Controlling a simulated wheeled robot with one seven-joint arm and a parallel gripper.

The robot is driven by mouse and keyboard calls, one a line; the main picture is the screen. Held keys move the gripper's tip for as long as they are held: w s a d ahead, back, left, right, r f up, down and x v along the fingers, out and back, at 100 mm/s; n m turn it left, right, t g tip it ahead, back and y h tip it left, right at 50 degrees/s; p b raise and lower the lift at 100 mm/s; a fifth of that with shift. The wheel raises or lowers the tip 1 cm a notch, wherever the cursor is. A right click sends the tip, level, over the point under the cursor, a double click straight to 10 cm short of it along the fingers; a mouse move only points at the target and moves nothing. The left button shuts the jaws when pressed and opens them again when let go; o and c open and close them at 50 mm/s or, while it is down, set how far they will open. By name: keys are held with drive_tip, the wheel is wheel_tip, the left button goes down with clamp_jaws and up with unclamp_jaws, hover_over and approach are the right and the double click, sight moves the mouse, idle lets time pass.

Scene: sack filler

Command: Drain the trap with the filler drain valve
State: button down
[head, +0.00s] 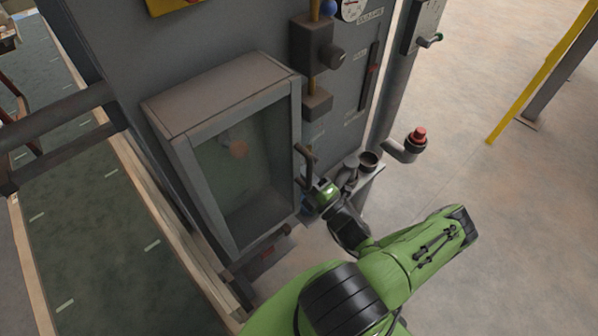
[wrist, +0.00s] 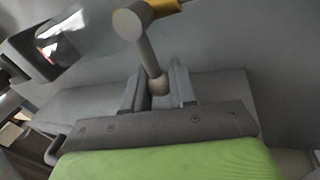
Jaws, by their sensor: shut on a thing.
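A dark T-shaped handle (head: 307,155), which I take to be the filler drain valve's, stands at the right edge of the glass-fronted cabinet in the head view. My green gripper (head: 316,190) is at the lower end of its stem. In the wrist view a grey rod with a round end (wrist: 146,48) runs down between the two fingers of my gripper (wrist: 158,92), which are shut on it. The valve body is mostly hidden behind the gripper, and the trap cannot be made out.
The grey cabinet (head: 180,108) is left of my gripper. A small shelf with a dark cup (head: 370,160) is close on the right.

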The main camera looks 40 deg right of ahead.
drive_tip(key=c, duration=0.9)
unclamp_jaws()
drive_tip(key=shift+s, duration=0.1)
drive_tip(key=b+v, duration=0.1)
drive_tip(key=v, duration=1.4)
drive_tip(key=shift+s, duration=0.3)
drive_tip(key=shift+f, duration=0.1)
